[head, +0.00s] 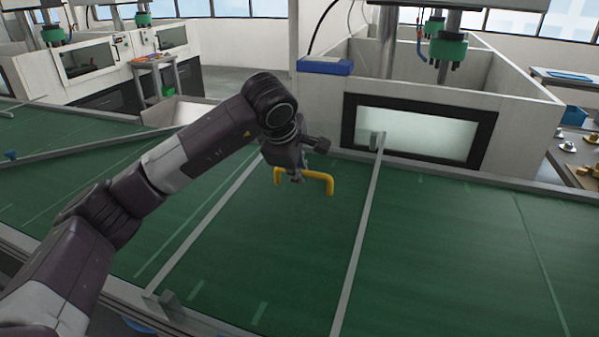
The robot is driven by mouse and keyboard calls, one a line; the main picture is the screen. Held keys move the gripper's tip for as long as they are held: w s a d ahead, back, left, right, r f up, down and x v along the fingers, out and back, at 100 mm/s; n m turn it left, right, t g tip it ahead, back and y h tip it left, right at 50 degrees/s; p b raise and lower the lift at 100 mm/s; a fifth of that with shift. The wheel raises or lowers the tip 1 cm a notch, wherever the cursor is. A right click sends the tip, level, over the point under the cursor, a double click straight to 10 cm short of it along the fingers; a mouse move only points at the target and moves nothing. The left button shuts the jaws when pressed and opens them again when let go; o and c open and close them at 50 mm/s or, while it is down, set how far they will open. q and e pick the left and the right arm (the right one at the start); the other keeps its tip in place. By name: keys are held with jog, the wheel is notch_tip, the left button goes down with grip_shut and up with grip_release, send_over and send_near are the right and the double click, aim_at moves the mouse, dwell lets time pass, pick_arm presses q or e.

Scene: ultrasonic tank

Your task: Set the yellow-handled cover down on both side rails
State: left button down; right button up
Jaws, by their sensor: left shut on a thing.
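My left gripper (298,178) reaches in from the left and is shut on the yellow handle (319,176) of the cover. The handle is a bent yellow bar, its ends pointing down toward the green surface. I cannot make out the cover's edges against the green, nor whether it touches anything below. Two pale, narrow rails run from front to back: the left rail (207,224) and the right rail (360,244). The handle shows between them, near their far ends. My left wrist hides part of the left rail's far end. My right gripper is not in view.
A white tank housing (318,113) with a dark-framed window (419,130) stands just behind the handle. A blue box (325,66) lies on its ledge. The green surface (455,260) on the right is clear.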

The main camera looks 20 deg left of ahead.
pick_arm(q)
jog(key=shift+f+b, duration=0.7)
dwell(0.3)
jog(key=c, duration=1.9)
grip_release()
jog(key=shift+s, duration=0.1)
jog(key=shift+f, duration=0.25)
jog(key=v, duration=1.2)
jog(key=shift+r, duration=0.2)
